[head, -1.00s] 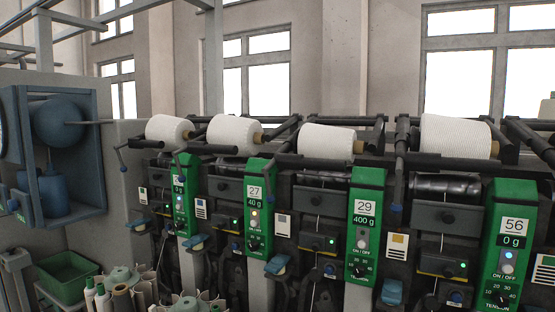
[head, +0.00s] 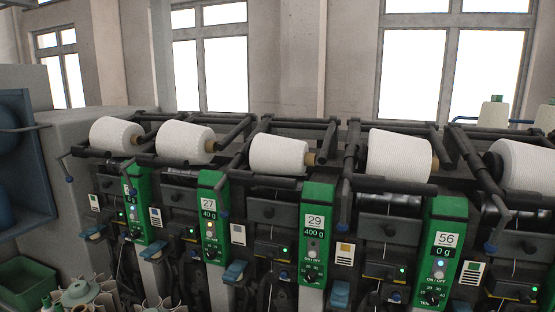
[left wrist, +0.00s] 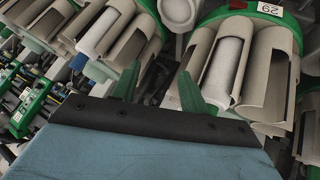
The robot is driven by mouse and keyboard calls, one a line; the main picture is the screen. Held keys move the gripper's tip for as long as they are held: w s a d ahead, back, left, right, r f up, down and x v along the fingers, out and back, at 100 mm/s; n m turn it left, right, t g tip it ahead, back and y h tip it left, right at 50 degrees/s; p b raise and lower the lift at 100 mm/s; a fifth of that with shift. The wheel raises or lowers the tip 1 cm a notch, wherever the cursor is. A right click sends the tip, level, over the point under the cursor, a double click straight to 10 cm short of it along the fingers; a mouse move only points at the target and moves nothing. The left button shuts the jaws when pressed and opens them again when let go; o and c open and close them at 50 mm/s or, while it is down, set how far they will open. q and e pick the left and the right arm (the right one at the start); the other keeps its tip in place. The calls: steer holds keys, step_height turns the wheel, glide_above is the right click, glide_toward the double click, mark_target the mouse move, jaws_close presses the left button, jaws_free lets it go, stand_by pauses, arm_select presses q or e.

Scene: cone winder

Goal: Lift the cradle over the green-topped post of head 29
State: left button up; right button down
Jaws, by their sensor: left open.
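Head 29 has a green-topped post (head: 317,235) with a "29" and "400 g" label. Its cradle (head: 300,123), a dark frame of bars, lies above and behind the post and holds a white yarn cone (head: 280,155). The cradle sits low, level with the neighbouring ones. My left gripper (left wrist: 158,88) shows only in the left wrist view. Its two green fingers are apart with nothing between them. Beyond them are beige bobbin holders and a "29" tag (left wrist: 270,9). My right gripper is out of view.
Heads 27 (head: 208,225) and 56 (head: 442,255) flank head 29, with cones in their own cradles. A blue-grey box (head: 22,160) stands at the far left. A green bin (head: 28,285) and bobbins (head: 82,292) are at lower left. Open air lies above the cradles.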

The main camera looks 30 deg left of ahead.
arm_select(q)
steer(key=w+r+n+t+h+p, duration=0.1)
steer(key=w+r+t+h, duration=0.3)
steer(key=r, duration=1)
steer(key=n+t+y+p, duration=0.1)
steer(key=n+t+y, duration=0.3)
steer(key=n+t, duration=0.75)
glide_toward(270, 185)
step_height(270, 185, up, 2)
steer(key=n+g, duration=0.2)
steer(key=shift+g, duration=0.25)
steer(key=x, duration=1.1)
steer(key=shift+a+r, duration=0.15)
steer(key=shift+x, duration=0.75)
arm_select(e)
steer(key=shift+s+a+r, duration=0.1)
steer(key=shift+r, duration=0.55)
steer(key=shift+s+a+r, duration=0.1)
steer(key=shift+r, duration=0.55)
arm_select(q)
steer(key=shift+c, duration=0.4)
jaws_close()
